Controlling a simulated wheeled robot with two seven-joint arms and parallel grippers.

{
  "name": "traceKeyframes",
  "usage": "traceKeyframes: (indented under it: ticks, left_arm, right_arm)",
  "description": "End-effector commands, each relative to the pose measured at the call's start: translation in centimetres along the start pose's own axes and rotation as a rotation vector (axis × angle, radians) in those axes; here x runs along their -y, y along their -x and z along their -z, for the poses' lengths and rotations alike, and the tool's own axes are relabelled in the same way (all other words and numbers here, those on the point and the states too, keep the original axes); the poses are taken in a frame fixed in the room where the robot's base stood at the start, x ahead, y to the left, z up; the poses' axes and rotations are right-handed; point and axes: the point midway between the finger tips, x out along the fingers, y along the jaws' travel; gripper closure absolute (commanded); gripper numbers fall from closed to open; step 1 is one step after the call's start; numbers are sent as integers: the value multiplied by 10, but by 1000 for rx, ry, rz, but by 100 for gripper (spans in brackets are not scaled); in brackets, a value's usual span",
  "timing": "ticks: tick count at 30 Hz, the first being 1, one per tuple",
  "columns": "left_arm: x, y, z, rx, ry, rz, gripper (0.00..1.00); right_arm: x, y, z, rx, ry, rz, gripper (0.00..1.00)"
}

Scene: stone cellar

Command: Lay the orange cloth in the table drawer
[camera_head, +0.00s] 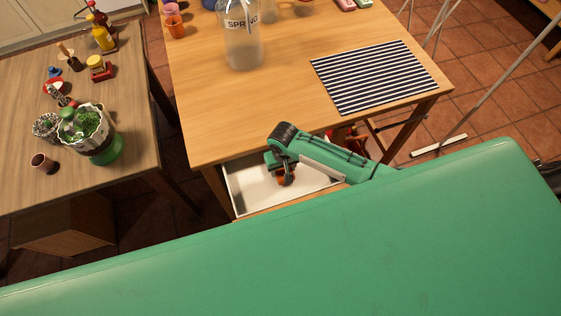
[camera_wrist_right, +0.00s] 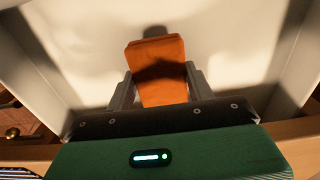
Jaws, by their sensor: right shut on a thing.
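The orange cloth (camera_wrist_right: 158,60) is a small folded piece between the two fingers of my right gripper (camera_wrist_right: 160,88), seen in the right wrist view over the white drawer floor. In the head view my right gripper (camera_head: 284,178) is inside the outline of the open table drawer (camera_head: 250,190), and a bit of orange shows at its tips. The drawer is pulled out from under the wooden table and looks empty around the cloth. I cannot tell whether the cloth touches the drawer floor. My left gripper is not in view.
On the table (camera_head: 270,110) stand a clear glass bottle (camera_head: 242,45) and a striped placemat (camera_head: 372,77). A second table (camera_head: 120,150) at left holds a green-and-white planter (camera_head: 100,150) and several small items. My green body covers the lower part of the head view.

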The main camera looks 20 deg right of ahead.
Motion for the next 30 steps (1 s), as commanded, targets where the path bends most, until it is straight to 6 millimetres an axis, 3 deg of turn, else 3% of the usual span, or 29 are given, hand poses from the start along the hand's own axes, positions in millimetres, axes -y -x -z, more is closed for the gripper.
traceKeyframes:
  ticks: [5, 9, 21, 22, 24, 25, 30]
  left_arm:
    - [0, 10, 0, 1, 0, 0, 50]
    - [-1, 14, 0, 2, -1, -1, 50]
    - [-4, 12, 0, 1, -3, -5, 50]
    - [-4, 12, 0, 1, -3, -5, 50]
    - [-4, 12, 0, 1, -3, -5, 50]
    - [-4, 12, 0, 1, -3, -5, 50]
    - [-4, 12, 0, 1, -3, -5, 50]
  right_arm:
    - [1, 4, 28, -2, -1, 0, 68]
    - [0, -8, 25, 1, 0, -1, 68]
    - [0, -15, 25, 0, -1, 0, 68]
    - [0, -14, 25, 0, 0, 0, 43]
    - [0, -14, 25, 0, 0, 0, 29]
    - [0, -14, 25, 0, 0, -1, 25]
    - [0, -14, 25, 0, 0, -1, 25]
